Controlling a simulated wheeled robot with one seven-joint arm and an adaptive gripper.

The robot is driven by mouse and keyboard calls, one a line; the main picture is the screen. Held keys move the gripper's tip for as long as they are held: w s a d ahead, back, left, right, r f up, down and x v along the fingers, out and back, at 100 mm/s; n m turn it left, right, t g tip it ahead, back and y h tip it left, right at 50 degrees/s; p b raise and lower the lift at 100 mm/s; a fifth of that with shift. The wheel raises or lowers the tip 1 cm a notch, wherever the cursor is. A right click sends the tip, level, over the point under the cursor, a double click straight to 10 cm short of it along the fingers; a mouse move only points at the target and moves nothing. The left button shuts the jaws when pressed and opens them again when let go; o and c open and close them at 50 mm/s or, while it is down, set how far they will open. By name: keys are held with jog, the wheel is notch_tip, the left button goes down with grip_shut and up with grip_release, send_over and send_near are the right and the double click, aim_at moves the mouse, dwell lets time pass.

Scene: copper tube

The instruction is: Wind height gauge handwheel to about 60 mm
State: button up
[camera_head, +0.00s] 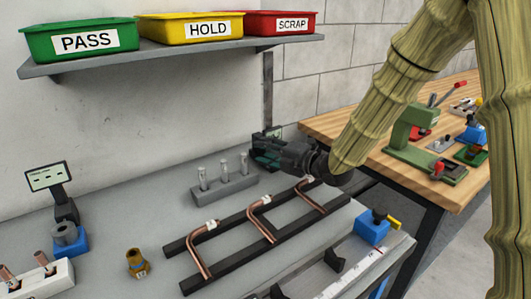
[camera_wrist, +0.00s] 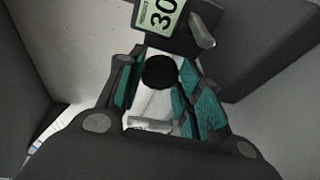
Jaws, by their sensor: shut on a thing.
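My gripper (camera_head: 268,154) is at the back right of the grey bench in the head view, beside the wall. In the wrist view my gripper (camera_wrist: 162,85) has its teal-padded fingers closed around a round black knob, which looks like part of the handwheel (camera_wrist: 160,72). The height gauge's display (camera_wrist: 158,14) shows beyond the fingers, turned on its side, with the digits 30. The top of the frame cuts it off. In the head view my gripper hides most of the gauge; only a bit of its display (camera_head: 275,131) shows.
A rack of bent copper tubes (camera_head: 262,232) lies in front of my gripper. A stand with several pegs (camera_head: 224,183) is just left of it. A shelf (camera_head: 160,54) with PASS, HOLD and SCRAP bins hangs above. A wooden table (camera_head: 350,115) stands at right.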

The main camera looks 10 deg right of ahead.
jog(key=shift+m, duration=0.5)
jog(key=o, duration=0.8)
jog(key=shift+c, duration=0.2)
jog(key=shift+d, duration=0.1)
jog(key=v, duration=1.2)
jog(key=shift+f, duration=0.25)
jog(key=shift+d, duration=0.1)
